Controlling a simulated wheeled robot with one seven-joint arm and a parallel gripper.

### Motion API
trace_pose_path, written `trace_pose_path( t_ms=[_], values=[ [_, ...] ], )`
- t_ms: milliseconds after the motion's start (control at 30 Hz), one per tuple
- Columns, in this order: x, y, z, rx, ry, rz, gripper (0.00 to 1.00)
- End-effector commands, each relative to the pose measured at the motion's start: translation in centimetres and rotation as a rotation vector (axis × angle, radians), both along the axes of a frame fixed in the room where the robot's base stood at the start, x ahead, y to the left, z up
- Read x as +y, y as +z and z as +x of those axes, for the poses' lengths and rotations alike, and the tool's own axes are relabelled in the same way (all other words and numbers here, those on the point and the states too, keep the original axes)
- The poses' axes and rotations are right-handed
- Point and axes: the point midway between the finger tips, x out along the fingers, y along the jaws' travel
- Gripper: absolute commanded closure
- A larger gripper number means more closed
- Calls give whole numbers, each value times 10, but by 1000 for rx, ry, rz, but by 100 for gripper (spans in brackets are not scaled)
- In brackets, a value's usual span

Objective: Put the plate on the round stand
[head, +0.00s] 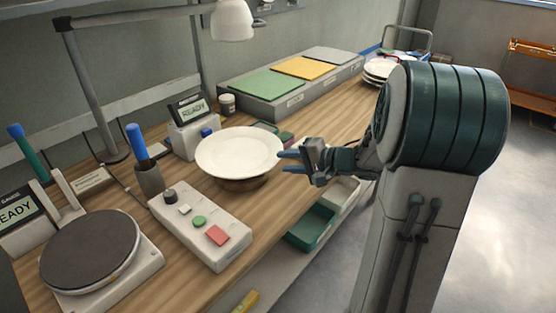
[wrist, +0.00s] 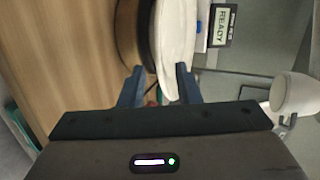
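The white plate (head: 240,150) lies roughly level over a round brown wooden stand (head: 243,184) in the middle of the bench. The plate hides most of the stand's top. In the wrist view, the plate (wrist: 176,40) shows side-on, just beside the stand's dark top edge, with the wooden side of the stand (wrist: 127,30) to its left. My gripper (head: 287,162) is at the plate's right rim. In the wrist view, its two blue fingers (wrist: 159,82) are apart, with the plate's rim between them and a gap on the left.
A white box with buttons (head: 205,228) and a dark round-topped device (head: 90,252) stand at the front left. A READY display (head: 191,115) is behind the plate. Stacked plates (head: 378,70) are at the back right. A green bin (head: 311,228) sits below the bench edge.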

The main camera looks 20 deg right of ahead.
Motion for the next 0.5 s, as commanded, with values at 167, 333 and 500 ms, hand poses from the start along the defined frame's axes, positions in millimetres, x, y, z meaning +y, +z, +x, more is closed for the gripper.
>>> trace_pose_path(
  t_ms=[167, 333, 500],
  values=[
    [-27, 17, -26, -1, -3, -1, 70],
    [-43, 26, -43, -1, -2, 1, 70],
    [-50, 30, -48, -17, -9, -20, 70]
  ],
)
